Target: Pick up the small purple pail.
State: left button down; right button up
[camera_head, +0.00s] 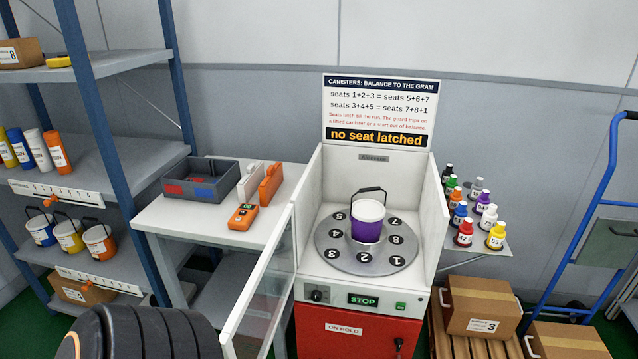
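The small purple pail (366,229) has a purple lower body, a white upper band and a raised black handle. It stands upright at the middle of a round grey turntable (333,252) with numbered black seats. The turntable is inside a white open-fronted cabinet (432,208). The pail hides part of the turntable's centre and some seats. Neither gripper is in view. A dark ribbed shape, perhaps part of my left arm, fills the bottom left.
A clear door (262,290) stands open at the cabinet's left front. A white table (180,218) with a grey tray (226,183) is left. Shelves with white-topped pails stand farther left. Several bottles (464,232) and boxes (484,303) are right. The sign reads "no seat latched".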

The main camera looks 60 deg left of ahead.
aim_at(366, 217)
jog(key=i+u, duration=0.15)
jog(key=u, duration=0.3)
jog(key=i+l+u, duration=0.1)
jog(key=u, duration=0.3)
jog(key=i+l+u, duration=0.1)
jog(key=u, duration=0.35)
jog(key=i+l+u, duration=0.1)
jog(key=u, duration=0.35)
jog(key=l+u, duration=0.25)
jog(key=u, duration=0.2)
jog(key=l+u, duration=0.2)
jog(key=u, duration=0.2)
jog(key=i+l, duration=0.05)
